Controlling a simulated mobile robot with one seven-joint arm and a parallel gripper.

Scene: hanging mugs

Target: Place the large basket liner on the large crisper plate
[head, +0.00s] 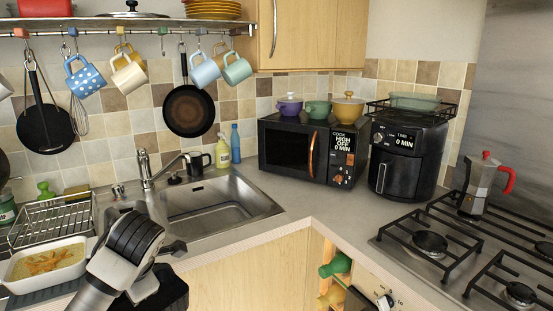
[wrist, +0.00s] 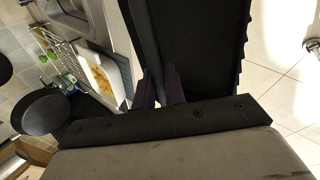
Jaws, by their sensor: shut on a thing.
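My gripper (wrist: 160,82) is shut on a black, thin-walled piece with a ribbed edge (wrist: 205,45), which looks like the basket liner. The liner fills the upper middle of the wrist view and also shows as a dark shape (head: 168,291) at the bottom of the head view. There it is held beside my arm, in front of the counter by the sink, partly hidden by my arm. I cannot make out the large crisper plate in either view. The black air fryer (head: 408,165) stands on the counter at the right, apart from my gripper.
A wire rack (head: 377,108) with a glass dish (head: 414,101) sits on the air fryer. The microwave (head: 290,150) with several pots on top stands left of it. A moka pot (head: 481,185) is on the hob. A food dish (head: 45,265) lies left of my arm. Counter before the appliances is clear.

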